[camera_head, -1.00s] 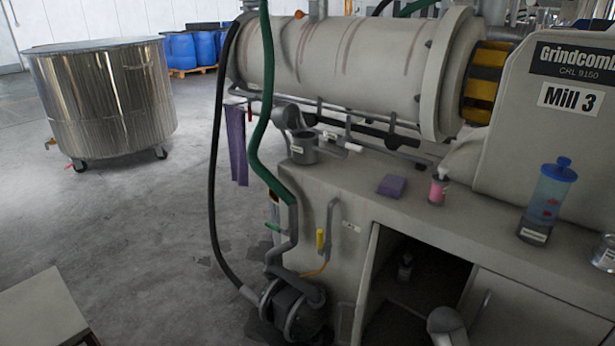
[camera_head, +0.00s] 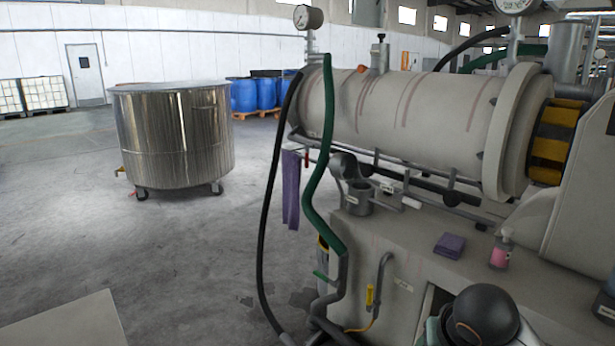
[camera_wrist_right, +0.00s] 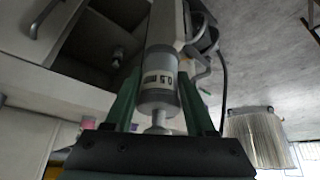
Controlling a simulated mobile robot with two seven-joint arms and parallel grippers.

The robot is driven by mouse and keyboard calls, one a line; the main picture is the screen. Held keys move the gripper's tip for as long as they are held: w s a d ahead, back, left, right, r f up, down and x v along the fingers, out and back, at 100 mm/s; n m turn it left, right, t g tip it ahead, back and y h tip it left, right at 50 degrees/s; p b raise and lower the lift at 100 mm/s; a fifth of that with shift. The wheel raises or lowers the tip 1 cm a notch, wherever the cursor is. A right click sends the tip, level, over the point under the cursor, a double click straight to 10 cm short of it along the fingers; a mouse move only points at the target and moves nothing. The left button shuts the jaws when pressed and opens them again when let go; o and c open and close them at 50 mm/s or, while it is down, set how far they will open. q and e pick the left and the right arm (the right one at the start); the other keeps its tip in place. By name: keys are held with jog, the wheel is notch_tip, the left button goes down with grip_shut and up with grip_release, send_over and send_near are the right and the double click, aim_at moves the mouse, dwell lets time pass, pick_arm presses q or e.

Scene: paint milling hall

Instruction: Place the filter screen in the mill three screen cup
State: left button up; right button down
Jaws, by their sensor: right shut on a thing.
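The filter screen (camera_wrist_right: 158,78) is a grey cylinder with a label that seems to read 0.5 mm and a narrow stem end. My right gripper (camera_wrist_right: 159,84) is shut on it, one green finger on each side. My left gripper is in neither view.
The mill barrel (camera_head: 420,110) runs behind the cup. A green hose (camera_head: 322,190) and a black hose (camera_head: 268,230) hang left of it. A steel tank (camera_head: 175,135) stands far left; the floor between is clear.

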jog(key=s+a+n+y, duration=0.1)
jog(key=s+a+n, duration=0.1)
jog(key=s, duration=0.4)
pick_arm(q)
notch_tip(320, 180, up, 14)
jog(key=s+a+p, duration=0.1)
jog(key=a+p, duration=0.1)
jog(key=p, duration=1.7)
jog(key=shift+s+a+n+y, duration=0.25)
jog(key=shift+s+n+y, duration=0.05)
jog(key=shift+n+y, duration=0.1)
pick_arm(e)
jog(key=s+r, duration=0.3)
jog(key=r, duration=1.4)
jog(key=shift+s, duration=0.2)
jog(key=shift+w+a, duration=0.1)
jog(key=shift+w, duration=0.05)
